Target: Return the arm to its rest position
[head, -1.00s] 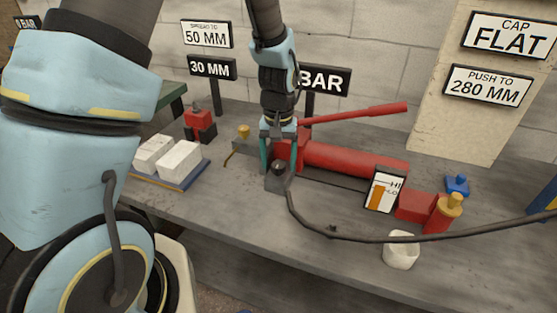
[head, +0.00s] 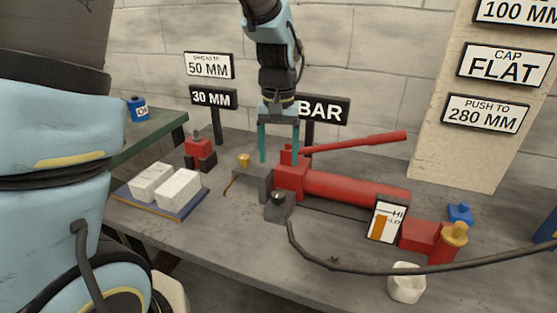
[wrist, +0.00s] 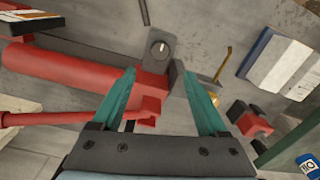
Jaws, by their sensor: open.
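My gripper (head: 279,145) is open and empty, pointing down above the bench, with its two teal fingers apart. It hangs over the left end of the red pump (head: 350,187), near the dark grey block with a round knob (head: 279,204). In the wrist view my gripper (wrist: 160,88) shows nothing between its fingertips. The knob block (wrist: 158,48) lies beyond the fingertips there, and the red pump (wrist: 75,72) is on the left.
The pump's red handle (head: 360,143) slants up to the right, close to the fingers. White blocks on a tray (head: 185,213), a small red-and-black tool (head: 199,151) and sign posts (head: 217,122) stand left and behind. A black hose (head: 400,266) and white cup (head: 406,284) are at front right.

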